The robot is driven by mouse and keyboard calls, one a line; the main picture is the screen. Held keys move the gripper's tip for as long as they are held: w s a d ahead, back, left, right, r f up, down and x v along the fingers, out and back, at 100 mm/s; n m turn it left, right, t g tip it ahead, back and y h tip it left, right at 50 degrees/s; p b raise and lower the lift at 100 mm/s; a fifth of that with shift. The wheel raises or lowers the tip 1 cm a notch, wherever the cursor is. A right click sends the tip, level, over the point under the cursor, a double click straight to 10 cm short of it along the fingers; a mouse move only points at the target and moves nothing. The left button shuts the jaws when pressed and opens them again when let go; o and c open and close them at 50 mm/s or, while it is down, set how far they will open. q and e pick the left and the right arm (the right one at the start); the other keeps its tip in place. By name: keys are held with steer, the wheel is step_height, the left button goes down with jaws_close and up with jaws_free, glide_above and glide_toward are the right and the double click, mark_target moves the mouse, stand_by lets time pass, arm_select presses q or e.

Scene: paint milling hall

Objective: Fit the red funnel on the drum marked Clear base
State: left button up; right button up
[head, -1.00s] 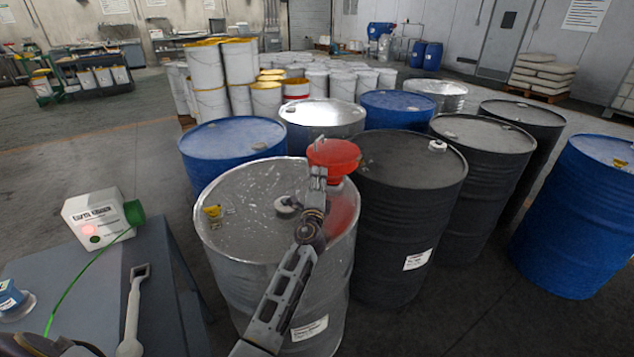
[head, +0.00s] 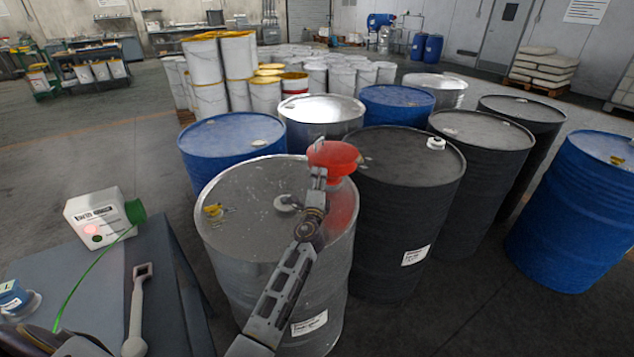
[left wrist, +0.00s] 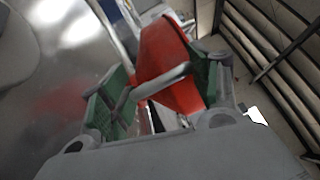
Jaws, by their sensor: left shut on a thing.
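The red funnel (head: 335,153) is near the right rim of the bare-metal drum (head: 240,200) in front, and a red patch like its reflection shows on the metal below it. My left gripper (head: 318,177) is shut on the funnel. In the left wrist view the funnel (left wrist: 170,62) lies between green-padded fingers (left wrist: 160,95), with a grey bar across it. The metal drum's shiny lid (left wrist: 50,60) is left of the gripper there. The drum's label (head: 310,322) is too small to read. My right gripper is not in view.
A dark drum (head: 405,220) stands close on the right, a blue drum (head: 225,140) behind left. More drums and stacked white pails (head: 210,100) stand behind. A grey table (head: 165,270) at left bears a white box (head: 100,218) and a grey long-handled tool (head: 138,300).

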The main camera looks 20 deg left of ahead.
arm_select(q)
steer(key=shift+r, duration=0.4)
steer(key=shift+w+r, duration=0.15)
steer(key=shift+r, duration=0.55)
stand_by(0.4)
steer(key=shift+f+b, duration=0.35)
steer(key=shift+b, duration=0.2)
stand_by(0.4)
steer(key=shift+f, duration=0.1)
stand_by(0.4)
steer(key=shift+f+b, duration=0.45)
steer(key=shift+b, duration=0.1)
